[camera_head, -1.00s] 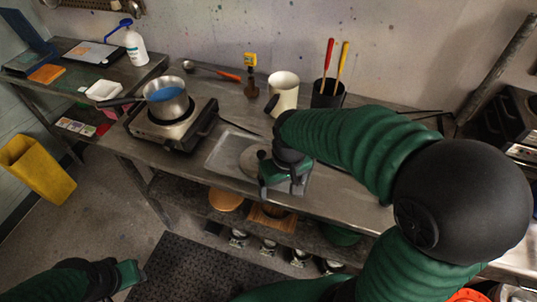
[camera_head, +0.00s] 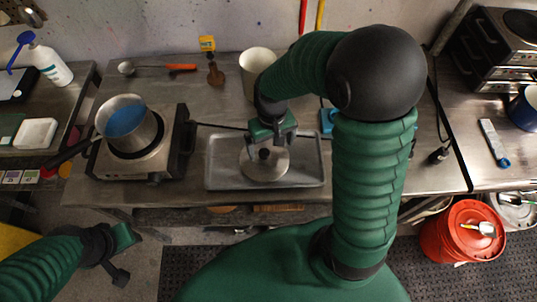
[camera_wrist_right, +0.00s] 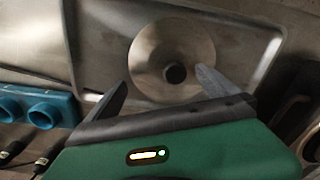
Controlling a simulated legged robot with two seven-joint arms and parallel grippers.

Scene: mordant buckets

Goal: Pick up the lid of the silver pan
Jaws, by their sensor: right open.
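The pan lid (camera_head: 250,168) is a round silver disc with a black knob (camera_head: 264,154). It lies in a grey metal tray (camera_head: 311,172) on the steel bench. The lid also shows in the right wrist view (camera_wrist_right: 150,50), with its knob (camera_wrist_right: 174,73) just beyond the fingers. My right gripper (camera_head: 271,140) is above the tray, beside the knob. In the right wrist view its two fingers (camera_wrist_right: 160,88) are spread and empty. The silver pan (camera_head: 125,118) holds blue liquid and stands on a hot plate at the left. My left gripper (camera_head: 124,256) is low at the left, away from the bench; its jaws are unclear.
The hot plate (camera_head: 135,163) stands left of the tray. A cream mug (camera_head: 254,70) and a ladle (camera_head: 160,67) are behind it. A teal object (camera_head: 327,121) lies by the tray's back right. A red bucket (camera_head: 468,232) is at the lower right.

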